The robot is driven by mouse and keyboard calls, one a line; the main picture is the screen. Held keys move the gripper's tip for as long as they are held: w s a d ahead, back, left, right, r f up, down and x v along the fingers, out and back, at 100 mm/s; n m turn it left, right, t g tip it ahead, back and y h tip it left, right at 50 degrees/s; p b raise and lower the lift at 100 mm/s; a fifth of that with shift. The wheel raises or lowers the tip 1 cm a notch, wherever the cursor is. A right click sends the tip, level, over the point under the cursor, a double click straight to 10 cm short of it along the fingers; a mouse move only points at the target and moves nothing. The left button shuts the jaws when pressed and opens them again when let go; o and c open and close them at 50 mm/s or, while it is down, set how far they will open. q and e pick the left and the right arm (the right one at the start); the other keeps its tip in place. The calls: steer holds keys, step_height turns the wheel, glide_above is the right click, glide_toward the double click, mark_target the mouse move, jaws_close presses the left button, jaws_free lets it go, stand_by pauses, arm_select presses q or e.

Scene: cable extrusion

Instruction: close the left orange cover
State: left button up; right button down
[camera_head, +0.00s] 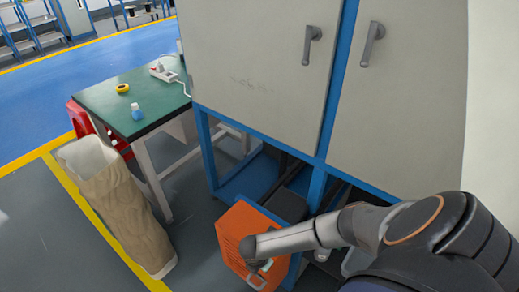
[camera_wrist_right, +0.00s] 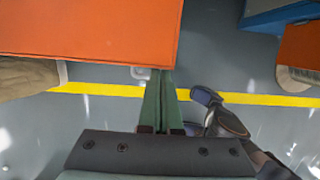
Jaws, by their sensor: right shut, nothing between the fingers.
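An orange cover (camera_head: 240,228) with slots shows low under the grey cabinet in the head view, angled outward from the blue frame. My right arm reaches across it from the right, and my right gripper (camera_head: 258,280) is by its lower part. In the right wrist view the orange cover (camera_wrist_right: 90,28) fills the upper left, and my right gripper (camera_wrist_right: 160,92) is shut and empty, its green fingertips close to the cover's lower right corner. I cannot tell whether they touch. A second orange panel (camera_wrist_right: 300,48) shows at the right edge there. My left gripper is not in view.
The grey cabinet (camera_head: 262,48) stands on a blue frame (camera_head: 207,150) above the cover. A tall brown-sided bin (camera_head: 120,205) and a green-topped table (camera_head: 125,98) stand left. Grey floor between bin and cover is clear.

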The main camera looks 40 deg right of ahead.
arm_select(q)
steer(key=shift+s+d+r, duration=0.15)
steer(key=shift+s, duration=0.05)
arm_select(e)
steer(key=shift+s+d+n, duration=0.25)
steer(key=shift+d+n, duration=0.05)
steer(key=shift+d, duration=0.25)
